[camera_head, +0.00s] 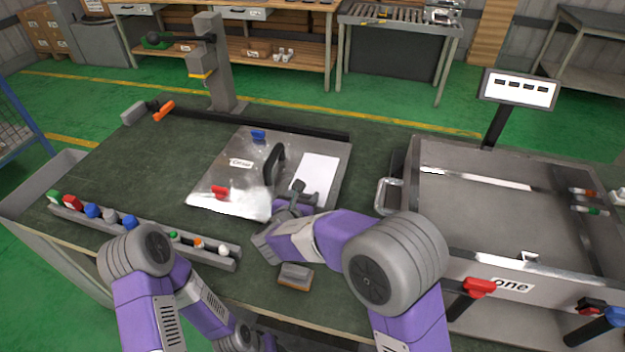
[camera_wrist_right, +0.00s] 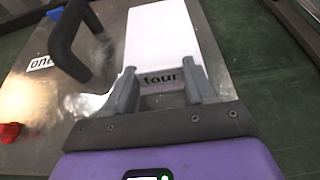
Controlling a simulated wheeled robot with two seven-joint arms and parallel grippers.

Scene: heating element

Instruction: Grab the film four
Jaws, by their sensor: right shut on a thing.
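The film four is a white sheet (camera_head: 318,170) lying over the right part of a shiny metal plate on the green table. In the right wrist view the white film (camera_wrist_right: 162,35) has a label reading "four" at its near end. My right gripper (camera_head: 296,194) is at the near end of the film. In the wrist view its two fingers (camera_wrist_right: 160,88) stand on both sides of the labelled end and are shut on it. My left arm shows at the lower left of the head view; its gripper is not visible.
The metal plate (camera_head: 228,168) has a black handle (camera_head: 273,163), a red clip (camera_head: 220,192) and a blue clip (camera_head: 258,136). A rail with coloured knobs (camera_head: 140,231) runs along the front left. A metal tray unit (camera_head: 480,215) stands to the right.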

